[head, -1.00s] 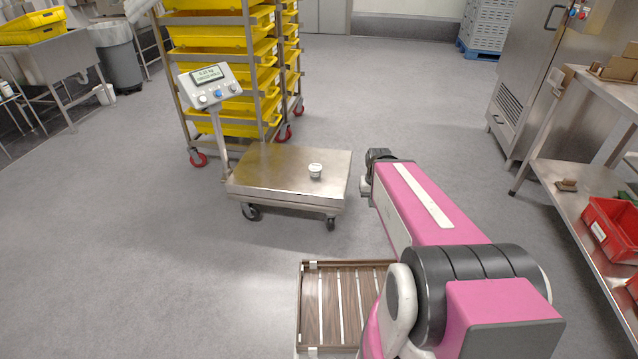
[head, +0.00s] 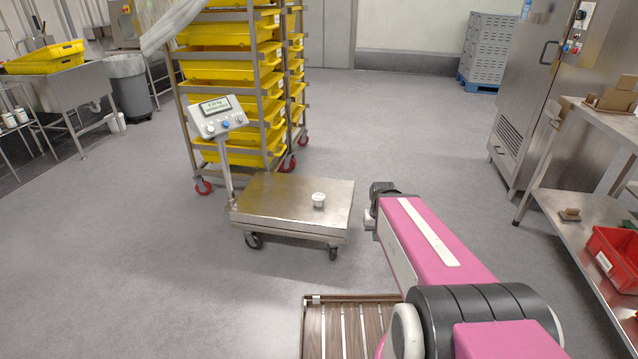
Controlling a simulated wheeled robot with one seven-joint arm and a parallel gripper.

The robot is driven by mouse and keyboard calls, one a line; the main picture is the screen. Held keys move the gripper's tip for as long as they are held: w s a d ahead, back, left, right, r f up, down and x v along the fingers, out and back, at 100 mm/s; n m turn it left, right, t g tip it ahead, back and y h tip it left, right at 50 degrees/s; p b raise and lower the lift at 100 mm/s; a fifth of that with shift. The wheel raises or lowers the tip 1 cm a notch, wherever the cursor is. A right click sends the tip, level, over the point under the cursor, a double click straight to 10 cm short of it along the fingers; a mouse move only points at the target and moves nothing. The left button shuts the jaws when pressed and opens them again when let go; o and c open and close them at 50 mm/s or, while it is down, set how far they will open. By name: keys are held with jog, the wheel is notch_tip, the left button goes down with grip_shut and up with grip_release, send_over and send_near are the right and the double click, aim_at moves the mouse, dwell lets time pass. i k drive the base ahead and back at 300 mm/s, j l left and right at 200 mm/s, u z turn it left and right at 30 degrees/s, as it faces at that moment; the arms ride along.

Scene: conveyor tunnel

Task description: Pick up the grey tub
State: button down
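A small pale tub (head: 318,200), whitish grey with a light lid, stands upright on the steel platform of a wheeled scale (head: 275,208), right of the platform's middle. It is the only tub on the platform. My pink arm reaches forward from the lower right, and its far end is just right of the platform's edge. My gripper (head: 369,218) is mostly hidden at that far end, to the right of the tub and apart from it. Its fingers cannot be made out.
The scale's display (head: 219,116) rises at its left. A rack of yellow crates (head: 235,110) stands close behind it. A slatted wooden tray (head: 345,325) is in front, partly behind my arm. A steel bench with a red bin (head: 612,258) is at the right. Open floor lies left.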

aim_at(318, 198)
jog(key=i+l+z, duration=0.2)
jog(key=i+l, duration=0.5)
